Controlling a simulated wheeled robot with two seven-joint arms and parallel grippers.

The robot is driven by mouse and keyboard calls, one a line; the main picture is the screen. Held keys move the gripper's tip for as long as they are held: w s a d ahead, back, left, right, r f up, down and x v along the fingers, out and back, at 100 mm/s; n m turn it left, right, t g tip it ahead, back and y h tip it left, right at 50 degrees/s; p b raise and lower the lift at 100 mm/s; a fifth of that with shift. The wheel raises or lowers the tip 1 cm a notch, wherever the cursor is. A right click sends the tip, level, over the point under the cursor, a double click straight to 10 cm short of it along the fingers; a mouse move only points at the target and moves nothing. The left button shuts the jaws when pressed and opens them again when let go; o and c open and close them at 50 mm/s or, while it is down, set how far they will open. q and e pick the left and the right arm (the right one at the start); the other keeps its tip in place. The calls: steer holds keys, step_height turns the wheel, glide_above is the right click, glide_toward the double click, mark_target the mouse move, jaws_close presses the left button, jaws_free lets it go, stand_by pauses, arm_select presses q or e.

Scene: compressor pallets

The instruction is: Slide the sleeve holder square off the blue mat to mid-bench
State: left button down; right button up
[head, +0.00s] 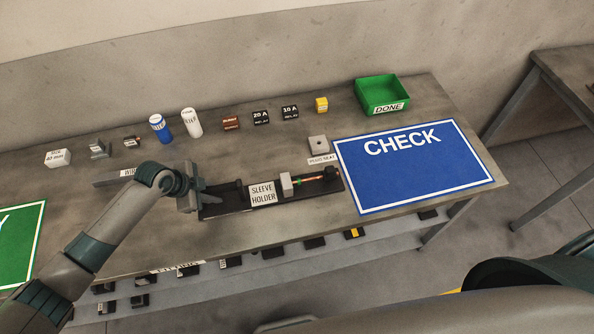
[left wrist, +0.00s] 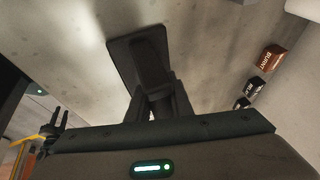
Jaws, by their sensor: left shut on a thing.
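The sleeve holder (head: 262,193) is a long black tray with a white label, lying on the bench left of the blue CHECK mat (head: 415,193). Its right end is close to the mat's left edge; I cannot tell if they touch. A white block (head: 286,186) and a thin orange and green rod (head: 311,180) are on its right part. My left gripper (head: 200,192) is shut at the holder's left end. The left wrist view shows its fingers (left wrist: 162,100) at a dark upright part of the holder (left wrist: 128,58).
Behind the holder stand a blue-labelled bottle (head: 160,128), a white bottle (head: 192,122), several small boxes and a grey block (head: 318,145). A green DONE bin (head: 382,94) is at the back right. A green mat (head: 20,240) lies far left.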

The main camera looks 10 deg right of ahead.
arm_select(q)
steer(key=shift+s+a+f, duration=0.1)
steer(key=shift+a+f, duration=0.05)
steer(key=shift+a, duration=0.6)
steer(key=shift+s+a+f, duration=0.1)
steer(key=shift+a, duration=0.65)
steer(key=c, duration=1.5)
jaws_free()
steer(key=shift+d, duration=0.1)
